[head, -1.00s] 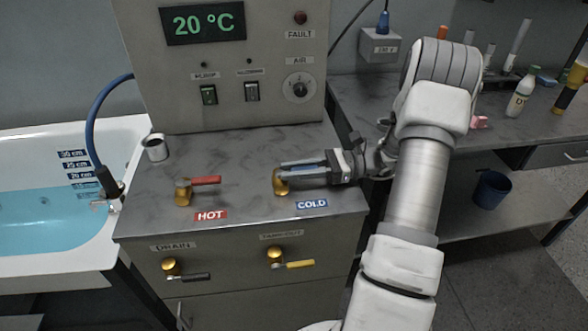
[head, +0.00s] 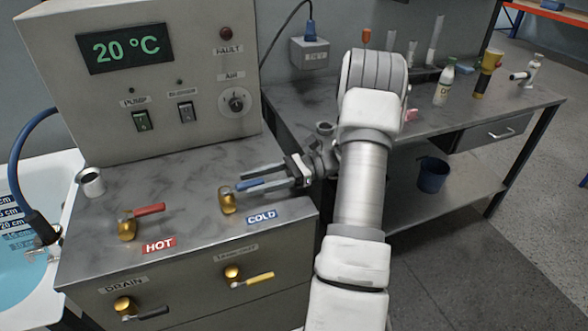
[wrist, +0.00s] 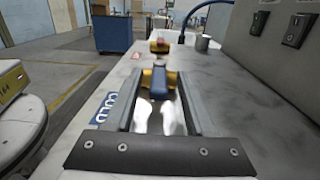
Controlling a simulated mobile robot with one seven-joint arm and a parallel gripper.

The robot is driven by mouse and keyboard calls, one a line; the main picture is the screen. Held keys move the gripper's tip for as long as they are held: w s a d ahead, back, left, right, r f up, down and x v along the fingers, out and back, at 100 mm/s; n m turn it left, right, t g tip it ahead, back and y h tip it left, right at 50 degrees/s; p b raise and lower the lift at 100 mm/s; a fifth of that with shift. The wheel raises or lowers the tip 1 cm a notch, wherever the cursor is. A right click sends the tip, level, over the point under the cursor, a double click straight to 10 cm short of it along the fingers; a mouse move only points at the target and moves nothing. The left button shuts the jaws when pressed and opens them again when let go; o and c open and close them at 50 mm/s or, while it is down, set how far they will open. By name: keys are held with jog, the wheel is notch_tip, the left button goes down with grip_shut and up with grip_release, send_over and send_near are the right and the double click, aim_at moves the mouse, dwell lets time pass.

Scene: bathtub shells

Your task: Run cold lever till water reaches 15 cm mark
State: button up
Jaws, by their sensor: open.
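The cold lever has a blue handle (wrist: 159,84) on a brass valve (head: 227,201), beside the blue COLD label (head: 261,216). My gripper (head: 240,179) is open, its two fingers on either side of the blue handle, pointing toward the valve. In the wrist view the handle lies between the fingertips, with gaps visible; contact cannot be made out. The bathtub (head: 67,172) at the left holds blue water (head: 18,277). Its depth marks (head: 12,222) are partly cut off by the picture edge. The water lies around the lower marks; the exact level is unclear.
The red hot lever (head: 149,209) is left of the cold one. A metal cup (head: 92,182) stands behind it. The drain lever (head: 153,312) and a yellow lever (head: 259,280) are on the front panel. The control box (head: 150,75) reads 20 °C.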

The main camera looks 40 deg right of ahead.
jog(key=v, duration=1.3)
jog(key=shift+s+d, duration=0.1)
jog(key=shift+d, duration=0.05)
